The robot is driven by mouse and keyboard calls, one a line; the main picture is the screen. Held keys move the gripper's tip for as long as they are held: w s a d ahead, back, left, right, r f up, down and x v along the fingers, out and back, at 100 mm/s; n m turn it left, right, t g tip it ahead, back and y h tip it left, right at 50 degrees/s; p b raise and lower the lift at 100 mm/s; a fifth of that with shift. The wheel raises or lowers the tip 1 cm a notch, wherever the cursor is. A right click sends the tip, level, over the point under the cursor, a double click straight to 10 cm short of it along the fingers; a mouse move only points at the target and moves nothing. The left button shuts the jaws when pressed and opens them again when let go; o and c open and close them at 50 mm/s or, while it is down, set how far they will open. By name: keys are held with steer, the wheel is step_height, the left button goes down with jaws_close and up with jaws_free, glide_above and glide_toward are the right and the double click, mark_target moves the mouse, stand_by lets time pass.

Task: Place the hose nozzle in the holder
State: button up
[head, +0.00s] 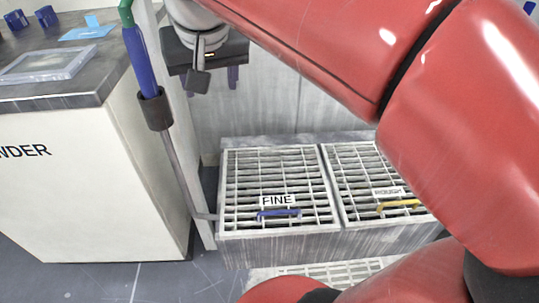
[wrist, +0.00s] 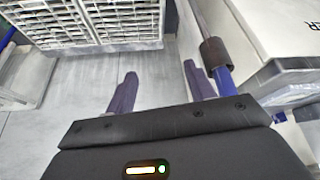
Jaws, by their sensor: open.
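The blue hose nozzle (head: 139,62), with a green upper end, stands slightly tilted with its lower end inside the dark cup-shaped holder (head: 155,111). The holder is on a grey post beside the cabinet. In the wrist view, the holder (wrist: 214,51) and part of the blue nozzle (wrist: 223,79) show just right of my right finger. My gripper (head: 213,79) is to the right of the nozzle, open and empty. Its two purple fingers are apart in the wrist view (wrist: 160,88), with only floor between them. How deep the nozzle sits is hidden by the holder wall.
A white cabinet (head: 85,190) with a grey top is at left, bearing a clear tray (head: 47,64), a light blue card (head: 86,34) and small blue items. Two grated bins, FINE (head: 275,165) and ROUGH (head: 365,165), stand on the floor. Bare floor lies below my gripper.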

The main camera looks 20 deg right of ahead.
steer(key=s+d+f, duration=0.2)
steer(key=s+f, duration=0.4)
steer(key=f, duration=0.2)
steer(key=s+d+f+n, duration=0.1)
steer(key=s+d+f, duration=0.2)
steer(key=s+f, duration=0.3)
step_height(320, 180, down, 3)
steer(key=shift+s+y, duration=0.25)
steer(key=shift+y, duration=0.15)
